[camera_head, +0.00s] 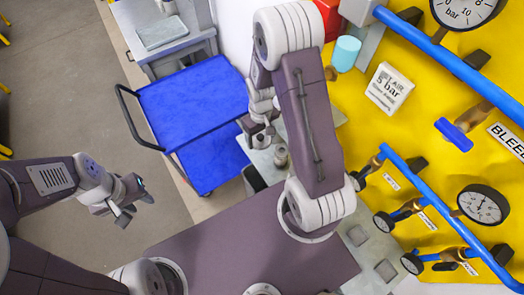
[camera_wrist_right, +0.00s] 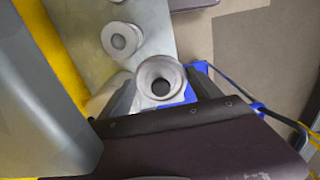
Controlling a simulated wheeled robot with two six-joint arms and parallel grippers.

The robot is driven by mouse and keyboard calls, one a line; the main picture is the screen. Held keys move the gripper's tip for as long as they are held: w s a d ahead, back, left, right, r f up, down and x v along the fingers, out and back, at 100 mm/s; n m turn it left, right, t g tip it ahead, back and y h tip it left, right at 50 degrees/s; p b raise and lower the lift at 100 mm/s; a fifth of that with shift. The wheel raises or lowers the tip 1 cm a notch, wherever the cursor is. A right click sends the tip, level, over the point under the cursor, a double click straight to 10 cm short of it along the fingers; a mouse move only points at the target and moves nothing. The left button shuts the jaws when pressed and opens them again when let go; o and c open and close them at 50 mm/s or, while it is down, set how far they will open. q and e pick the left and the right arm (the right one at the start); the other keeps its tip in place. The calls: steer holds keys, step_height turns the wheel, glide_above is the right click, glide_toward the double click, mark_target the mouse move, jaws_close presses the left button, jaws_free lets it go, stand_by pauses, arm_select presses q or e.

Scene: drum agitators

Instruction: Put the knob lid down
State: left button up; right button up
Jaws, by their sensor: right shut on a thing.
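My right gripper (camera_wrist_right: 160,95) is shut on the knob lid (camera_wrist_right: 160,80), a grey round piece with a flared rim and dark centre, seen end-on in the right wrist view. In the head view the right gripper (camera_head: 260,138) is above the pale worktop, and the lid is hard to make out there. A second grey round piece (camera_wrist_right: 121,39) stands on the worktop beside the held lid; it also shows in the head view (camera_head: 281,156). My left gripper (camera_head: 130,207) is open and empty over the floor at the left.
The pale grey worktop (camera_head: 262,162) runs below the yellow panel (camera_head: 345,115) with blue pipes and gauges. A blue cart (camera_head: 195,100) stands left of the worktop. Open floor (camera_head: 70,100) lies further left.

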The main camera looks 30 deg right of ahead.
glide_above(261, 156)
step_height(261, 156, down, 6)
steer(key=shift+r+p, duration=0.2)
steer(key=shift+p, duration=0.1)
steer(key=shift+f, duration=0.35)
step_height(261, 156, down, 3)
steer(key=shift+s+f+p, duration=0.1)
steer(key=shift+f+p, duration=0.1)
steer(key=shift+p, duration=0.1)
steer(key=shift+f, duration=0.45)
steer(key=shift+f, duration=0.15)
steer(key=o, duration=1.3)
